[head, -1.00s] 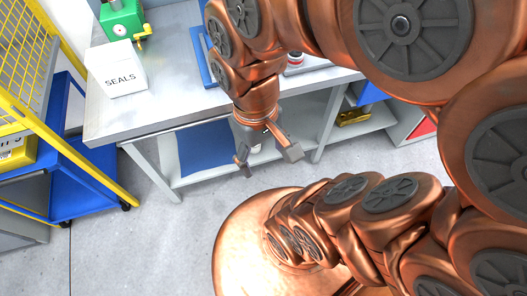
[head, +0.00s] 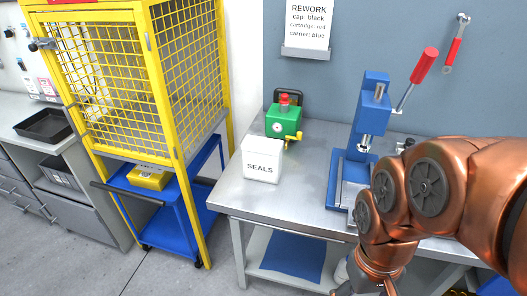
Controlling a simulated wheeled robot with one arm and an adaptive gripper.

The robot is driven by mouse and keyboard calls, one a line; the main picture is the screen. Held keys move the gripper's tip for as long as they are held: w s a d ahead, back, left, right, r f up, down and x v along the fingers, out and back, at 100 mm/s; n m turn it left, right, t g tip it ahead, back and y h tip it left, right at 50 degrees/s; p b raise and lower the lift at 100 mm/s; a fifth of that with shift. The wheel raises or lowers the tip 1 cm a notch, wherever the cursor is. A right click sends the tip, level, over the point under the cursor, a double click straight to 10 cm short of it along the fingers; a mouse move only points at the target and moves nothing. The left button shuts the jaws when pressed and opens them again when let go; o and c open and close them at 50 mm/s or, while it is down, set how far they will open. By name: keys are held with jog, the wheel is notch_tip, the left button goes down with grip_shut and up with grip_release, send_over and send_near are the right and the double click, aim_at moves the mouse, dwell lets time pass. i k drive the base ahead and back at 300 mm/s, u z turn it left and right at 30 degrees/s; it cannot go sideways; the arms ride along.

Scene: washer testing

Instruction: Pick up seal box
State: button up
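The seal box is a white box (head: 262,163) with "SEALS" printed on its front. It stands upright on the left end of the grey metal workbench (head: 239,207), in front of a green device. My copper arm comes in from the right, and its wrist (head: 380,262) is at the lower right, in front of the bench. My gripper's fingers are cut off by the bottom edge of the picture, so their state does not show. The arm is apart from the box, to its right and lower in the picture.
A green device (head: 284,121) with a yellow handle stands right behind the box. A blue press (head: 370,115) with a red lever (head: 424,66) stands to the right. A yellow mesh cage (head: 112,85) and a blue cart (head: 160,212) are to the left. Bare benchtop lies between box and press.

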aim_at(262, 157)
jog(key=u, duration=0.5)
jog(key=k, duration=0.65)
jog(key=u, duration=0.85)
jog(key=i, duration=1)
jog(key=z, duration=0.65)
